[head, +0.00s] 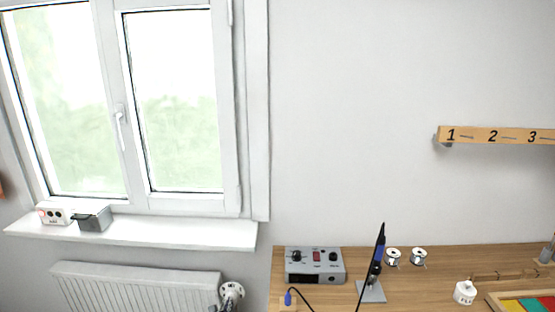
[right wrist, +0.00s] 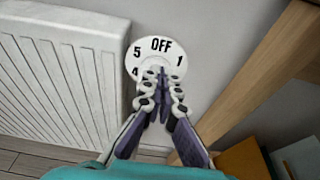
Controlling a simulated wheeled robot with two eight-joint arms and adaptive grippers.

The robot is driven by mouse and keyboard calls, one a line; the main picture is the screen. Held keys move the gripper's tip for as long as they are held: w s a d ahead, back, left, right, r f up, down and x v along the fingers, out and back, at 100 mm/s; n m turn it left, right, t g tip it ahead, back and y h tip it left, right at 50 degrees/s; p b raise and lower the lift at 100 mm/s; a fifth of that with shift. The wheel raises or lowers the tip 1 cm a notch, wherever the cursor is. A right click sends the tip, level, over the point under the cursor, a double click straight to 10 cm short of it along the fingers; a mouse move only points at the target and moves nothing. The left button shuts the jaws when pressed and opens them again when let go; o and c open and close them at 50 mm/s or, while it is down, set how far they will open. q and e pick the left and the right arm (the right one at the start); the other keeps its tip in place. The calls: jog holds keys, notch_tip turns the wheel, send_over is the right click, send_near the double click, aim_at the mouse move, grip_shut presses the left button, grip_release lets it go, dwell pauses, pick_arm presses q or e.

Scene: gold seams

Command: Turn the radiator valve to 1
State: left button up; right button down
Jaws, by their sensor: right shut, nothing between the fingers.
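The radiator valve (right wrist: 146,49) is a white round dial in the right wrist view, beside the radiator's right end. Its face reads OFF at the top, 1 at the right, and 5 and 4 at the left. My right gripper (right wrist: 160,76) is shut and empty, its fingertips over the lower middle of the dial. I cannot tell whether they touch it. The fingers hide the dial's lower part and any pointer. My left gripper is out of view.
The white radiator (head: 135,285) hangs under the window sill (head: 150,232). A wooden table leg (right wrist: 250,85) stands right of the dial.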

jog(key=shift+a+f, duration=0.1)
jog(key=shift+a, duration=0.55)
jog(key=shift+a+f, duration=0.1)
jog(key=shift+a, duration=0.1)
dwell(0.3)
jog(key=s, duration=0.6)
jog(key=shift+a+r, duration=0.25)
jog(key=shift+r, duration=0.15)
